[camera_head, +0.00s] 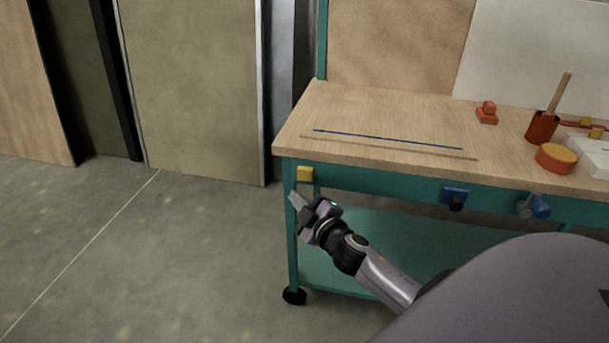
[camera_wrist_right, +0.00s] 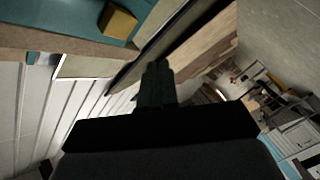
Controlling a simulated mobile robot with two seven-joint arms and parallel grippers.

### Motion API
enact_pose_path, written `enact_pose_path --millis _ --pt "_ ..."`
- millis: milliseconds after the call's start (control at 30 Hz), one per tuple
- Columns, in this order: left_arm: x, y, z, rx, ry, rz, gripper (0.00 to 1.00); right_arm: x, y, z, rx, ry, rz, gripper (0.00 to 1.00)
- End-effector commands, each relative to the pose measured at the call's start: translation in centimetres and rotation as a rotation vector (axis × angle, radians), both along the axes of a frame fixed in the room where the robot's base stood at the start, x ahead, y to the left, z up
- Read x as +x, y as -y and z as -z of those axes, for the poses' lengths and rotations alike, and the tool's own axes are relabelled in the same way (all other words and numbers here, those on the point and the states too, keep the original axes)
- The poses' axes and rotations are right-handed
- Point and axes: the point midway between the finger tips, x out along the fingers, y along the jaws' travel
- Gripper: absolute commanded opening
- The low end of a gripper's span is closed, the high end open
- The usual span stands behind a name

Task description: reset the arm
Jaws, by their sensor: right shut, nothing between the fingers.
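My right gripper (camera_head: 298,201) is shut and empty in the head view. It is in front of the left end of the workbench, below the level of its top, close to the yellow block (camera_head: 305,174) on the bench's front rail. In the right wrist view the shut fingers (camera_wrist_right: 155,85) show dark in the middle, with nothing between them. The yellow block (camera_wrist_right: 117,20) also shows there at the top, apart from the fingers. My left gripper is in neither view.
The workbench (camera_head: 390,112) has a wooden top, teal frame and lower shelf. A dark blue rod (camera_head: 385,139), an orange-red object (camera_head: 487,113), a red cup (camera_head: 542,126) and an orange round piece (camera_head: 556,158) are on top. The floor (camera_head: 150,250) at left is clear.

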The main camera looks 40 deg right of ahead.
Motion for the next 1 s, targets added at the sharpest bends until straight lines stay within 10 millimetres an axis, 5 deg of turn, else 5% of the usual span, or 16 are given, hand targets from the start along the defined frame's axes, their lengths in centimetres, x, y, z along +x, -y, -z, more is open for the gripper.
enact_pose_path --millis 767,867,1000 --pt "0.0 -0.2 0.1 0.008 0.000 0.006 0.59 0.0 0.0 0.0 0.002 -0.001 -0.001 0.00" --pt "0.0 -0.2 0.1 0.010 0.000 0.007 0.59 -0.9 -0.7 1.0 0.036 -0.023 -0.002 0.00" --pt "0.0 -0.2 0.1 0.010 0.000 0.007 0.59 -4.8 -3.2 4.5 0.179 -0.123 -0.002 0.00"
